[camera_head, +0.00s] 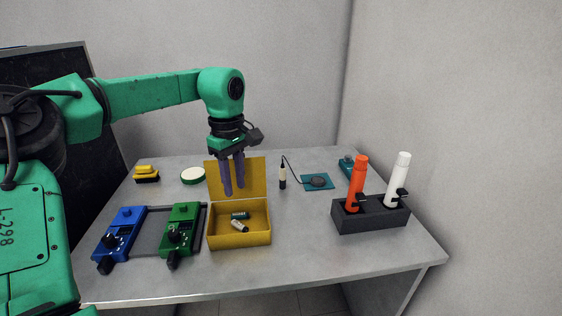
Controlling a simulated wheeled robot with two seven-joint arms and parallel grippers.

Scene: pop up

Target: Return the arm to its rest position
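My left arm (160,93) is green and reaches in from the left over the table. Its gripper (234,190) points down above the back of an open yellow box (240,238). The two dark fingers stand apart with a gap and nothing shows between them. The box lid stands up behind the fingers. Two small cylinders, one dark green (240,215) and one pale (240,226), lie in the box. My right gripper is not in view.
A blue device (122,228) and a green device (181,228) sit left of the box. A dark holder (371,219) carries an orange bottle (357,180) and a white bottle (397,178) at right. A teal pad (317,182) and black-and-white probe (282,178) lie behind. Walls stand behind and right.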

